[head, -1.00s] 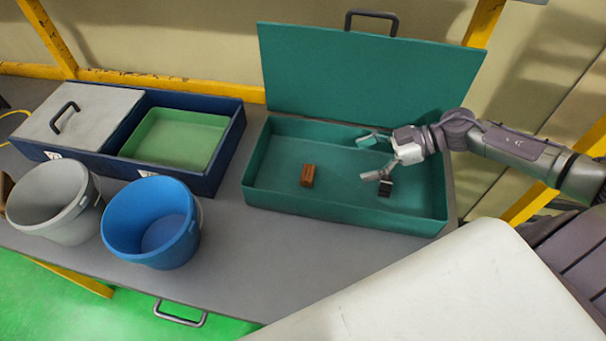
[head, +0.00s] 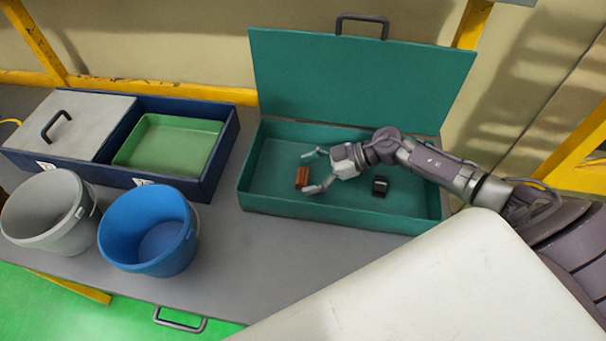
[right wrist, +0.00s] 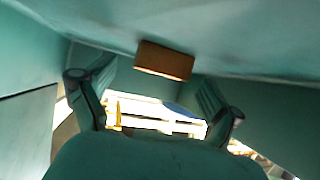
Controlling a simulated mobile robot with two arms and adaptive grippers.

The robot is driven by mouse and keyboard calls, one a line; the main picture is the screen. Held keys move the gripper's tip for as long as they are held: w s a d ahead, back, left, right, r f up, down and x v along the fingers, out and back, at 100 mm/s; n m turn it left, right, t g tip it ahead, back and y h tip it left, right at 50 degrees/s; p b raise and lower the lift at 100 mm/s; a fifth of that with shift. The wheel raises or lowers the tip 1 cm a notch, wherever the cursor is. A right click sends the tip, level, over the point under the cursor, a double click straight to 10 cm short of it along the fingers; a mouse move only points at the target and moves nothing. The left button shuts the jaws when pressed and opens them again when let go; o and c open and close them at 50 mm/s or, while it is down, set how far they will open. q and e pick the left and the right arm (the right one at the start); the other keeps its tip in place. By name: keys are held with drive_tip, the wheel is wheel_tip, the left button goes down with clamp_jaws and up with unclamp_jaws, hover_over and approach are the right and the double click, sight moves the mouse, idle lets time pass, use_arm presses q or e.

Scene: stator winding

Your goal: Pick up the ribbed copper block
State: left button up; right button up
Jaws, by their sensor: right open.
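The copper block (head: 302,178) lies on the floor of the open teal case (head: 262,205), left of the case's middle. In the right wrist view the block (right wrist: 164,60) shows as a brown bar beyond the fingers, midway between them. My right gripper (head: 306,171) is open and empty, with its two fingers reaching toward the block from the right. The fingers also show in the right wrist view (right wrist: 155,100). They look apart from the block; the exact gap is hard to tell. My left gripper is not in view.
A small black block (head: 380,185) lies in the case under my right arm. The raised lid (head: 360,85) stands behind. To the left are a blue bucket (head: 150,230), a grey bucket (head: 40,215) and a dark blue box (head: 215,165) with a green tray (head: 168,143).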

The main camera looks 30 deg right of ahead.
drive_tip(key=shift+x, duration=1)
drive_tip(key=shift+d, duration=0.1)
drive_tip(key=shift+c, duration=0.3)
drive_tip(key=shift+r, duration=0.1)
drive_tip(key=c, duration=1.4)
drive_tip(key=shift+c, duration=0.2)
